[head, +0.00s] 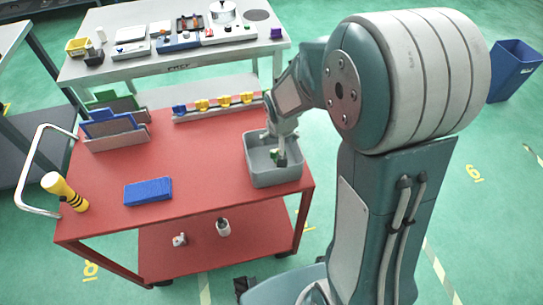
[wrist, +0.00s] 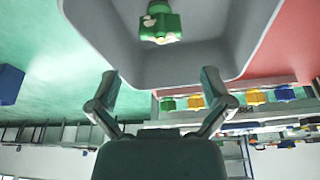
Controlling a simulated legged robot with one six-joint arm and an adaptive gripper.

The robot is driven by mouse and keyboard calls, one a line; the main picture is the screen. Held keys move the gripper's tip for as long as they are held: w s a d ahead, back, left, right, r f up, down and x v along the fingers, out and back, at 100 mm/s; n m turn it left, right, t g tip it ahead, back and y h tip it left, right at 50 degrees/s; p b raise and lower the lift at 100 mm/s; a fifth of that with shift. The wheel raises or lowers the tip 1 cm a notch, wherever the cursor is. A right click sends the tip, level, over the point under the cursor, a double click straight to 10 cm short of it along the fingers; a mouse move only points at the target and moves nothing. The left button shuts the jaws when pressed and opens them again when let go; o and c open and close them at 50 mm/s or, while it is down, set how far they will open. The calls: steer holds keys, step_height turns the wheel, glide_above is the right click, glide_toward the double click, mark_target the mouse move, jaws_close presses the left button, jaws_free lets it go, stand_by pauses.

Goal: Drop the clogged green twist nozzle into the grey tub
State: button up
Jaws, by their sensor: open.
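The green twist nozzle (wrist: 160,24) is inside the grey tub (wrist: 190,68) in the wrist view, just beyond my fingertips. I cannot tell whether it rests on the tub's floor. In the head view a small bit of green nozzle (head: 279,154) shows by my fingers inside the tub (head: 275,178), which stands at the right end of the red cart top. My gripper (wrist: 159,76) is open, its two fingers spread wide with nothing between them. In the head view my gripper (head: 280,146) reaches down into the tub and partly hides the nozzle.
A rack (head: 217,110) with blue and yellow nozzles runs along the cart's back edge. The cart's middle is clear. A prep table (head: 175,66) stands behind.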

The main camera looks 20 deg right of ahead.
steer(key=v, duration=1)
steer(key=s+r+n+t, duration=0.1)
steer(key=s+r, duration=0.3)
steer(key=s, duration=0.5)
steer(key=s+r+n+t, duration=0.1)
steer(key=s+r, duration=0.4)
steer(key=s, duration=0.4)
steer(key=shift+d+r+y, duration=0.25)
steer(key=shift+y, duration=0.05)
steer(key=shift+w, duration=0.1)
stand_by(1.0)
